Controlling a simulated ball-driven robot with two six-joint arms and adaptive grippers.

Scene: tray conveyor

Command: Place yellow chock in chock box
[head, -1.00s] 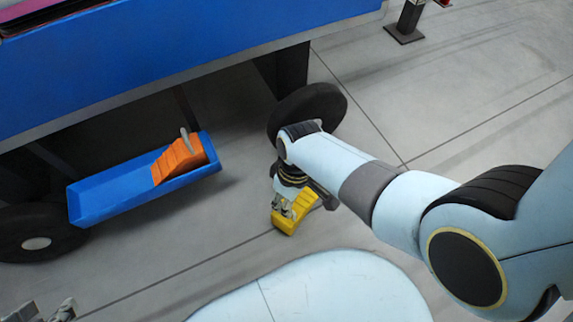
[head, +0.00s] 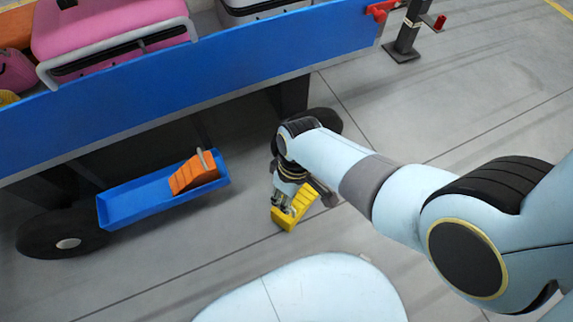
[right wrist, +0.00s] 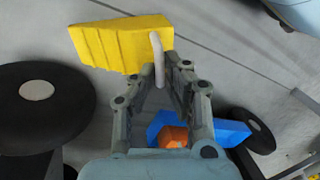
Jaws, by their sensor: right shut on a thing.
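The yellow chock (head: 295,209) is held by my right gripper (head: 283,204) above the floor, to the right of the chock box. In the right wrist view the yellow chock (right wrist: 115,43) has a pale handle, and the fingers of my right gripper (right wrist: 165,62) are shut on that handle. The blue chock box (head: 140,204) is an open tray at the cart's lower side; it also shows in the right wrist view (right wrist: 230,132), partly behind the fingers. An orange chock (head: 193,175) sits in its right end, and the left part is empty. My left gripper is not in view.
A blue cart (head: 210,65) carrying luggage, including a pink suitcase (head: 105,25), stands behind the box. Its black wheels (head: 60,240) flank the box. The grey floor in front of the box is clear.

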